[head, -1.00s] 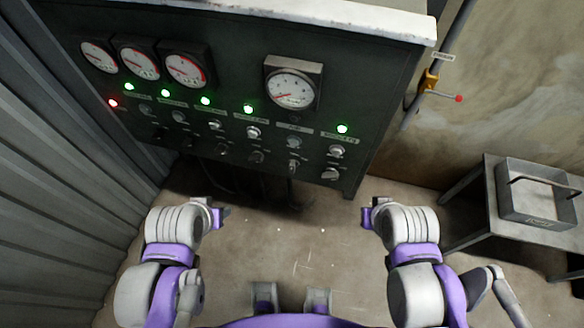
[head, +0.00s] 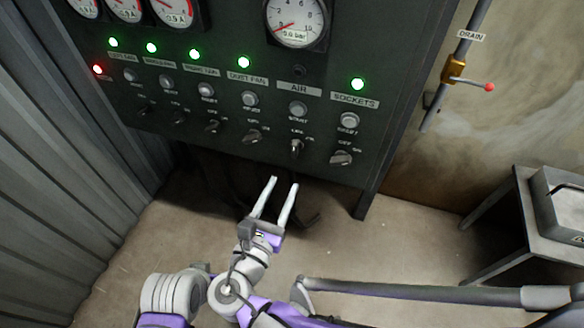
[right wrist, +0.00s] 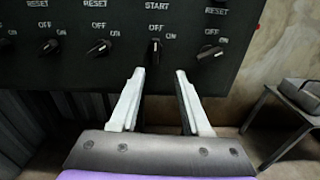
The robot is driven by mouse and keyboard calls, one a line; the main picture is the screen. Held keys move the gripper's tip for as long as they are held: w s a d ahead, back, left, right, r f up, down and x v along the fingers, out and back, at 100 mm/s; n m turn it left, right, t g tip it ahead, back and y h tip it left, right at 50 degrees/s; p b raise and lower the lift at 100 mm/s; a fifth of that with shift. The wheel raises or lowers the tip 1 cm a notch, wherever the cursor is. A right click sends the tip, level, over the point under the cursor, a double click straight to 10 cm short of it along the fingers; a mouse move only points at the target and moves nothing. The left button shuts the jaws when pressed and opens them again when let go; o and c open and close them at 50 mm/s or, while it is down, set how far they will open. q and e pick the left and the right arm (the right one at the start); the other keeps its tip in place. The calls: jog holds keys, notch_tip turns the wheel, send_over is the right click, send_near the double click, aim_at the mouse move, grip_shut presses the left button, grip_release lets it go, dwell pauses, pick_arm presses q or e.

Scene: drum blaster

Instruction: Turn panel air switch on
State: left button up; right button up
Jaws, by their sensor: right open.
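The panel (head: 225,105) carries a row of rotary switches. The air switch (head: 297,147) sits below the AIR label and its round START button (head: 298,108). Its knob stands upright toward OFF; in the right wrist view the switch (right wrist: 155,50) has OFF above and ON to its right. The lamp above AIR (head: 299,71) is dark. My right gripper (head: 283,184) is open and empty, below and apart from the switch; in the right wrist view its fingers (right wrist: 159,72) sit just under the switch, one each side. My left gripper is mostly hidden beside my left arm.
Other switches flank it, the sockets switch (head: 341,158) on the right and the dust fan switch (head: 252,136) on the left. A gauge (head: 295,20) is above. A drain valve (head: 455,70) and a grey table (head: 530,225) are at right. Corrugated wall (head: 50,150) stands left.

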aim_at(293, 151)
jog(key=shift+n+t, duration=0.3)
jog(key=x, duration=0.3)
jog(key=b+x, duration=0.1)
jog(key=x, duration=0.6)
jog(key=shift+w+a+r+b, duration=0.1)
jog(key=shift+w+a+b, duration=0.2)
jog(key=shift+w+b, duration=0.05)
grip_shut()
